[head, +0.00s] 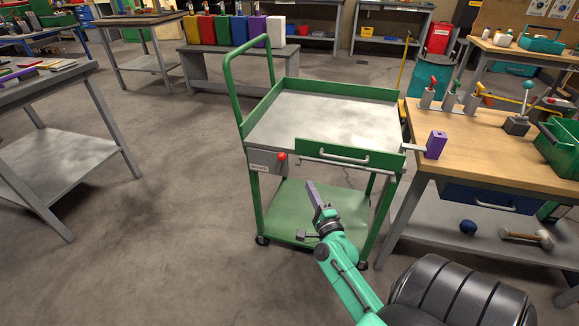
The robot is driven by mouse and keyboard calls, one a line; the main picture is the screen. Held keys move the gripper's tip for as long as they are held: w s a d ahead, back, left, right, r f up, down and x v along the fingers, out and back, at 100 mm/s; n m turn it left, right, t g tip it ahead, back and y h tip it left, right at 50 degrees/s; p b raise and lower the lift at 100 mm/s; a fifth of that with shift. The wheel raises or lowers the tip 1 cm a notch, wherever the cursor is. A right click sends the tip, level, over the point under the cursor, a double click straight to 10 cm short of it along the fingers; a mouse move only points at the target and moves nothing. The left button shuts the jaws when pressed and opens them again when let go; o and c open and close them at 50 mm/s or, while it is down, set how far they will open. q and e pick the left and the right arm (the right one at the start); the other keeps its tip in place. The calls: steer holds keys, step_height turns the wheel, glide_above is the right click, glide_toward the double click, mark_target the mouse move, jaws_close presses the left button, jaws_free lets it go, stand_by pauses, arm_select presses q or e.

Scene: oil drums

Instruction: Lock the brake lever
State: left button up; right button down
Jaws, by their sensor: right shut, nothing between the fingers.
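A green cart (345,147) with a grey metal top stands in the middle of the head view. On the left of its front is a grey box with a small label, and a lever with a red ball knob (282,157) shows on it. I take this for the brake lever; the label is too small to read surely. My right gripper (311,187) is shut and empty, its fingers pointing up and away. In the picture it is below and right of the red knob, apart from it, in front of the lower shelf. My left gripper is not in view.
A grey bar joins the cart's right side to a purple block (435,145) at the wooden workbench (465,142). The bench carries levers with coloured knobs and a green bin (560,148). A grey table (75,165) stands at left. The floor left of the cart is clear.

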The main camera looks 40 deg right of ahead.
mark_target(281, 164)
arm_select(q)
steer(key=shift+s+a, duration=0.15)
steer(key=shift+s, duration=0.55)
arm_select(e)
steer(key=w+d+r, duration=0.1)
steer(key=w, duration=1)
steer(key=shift+d+r, duration=0.2)
steer(key=shift+r, duration=0.05)
arm_select(q)
steer(key=shift+p, duration=0.3)
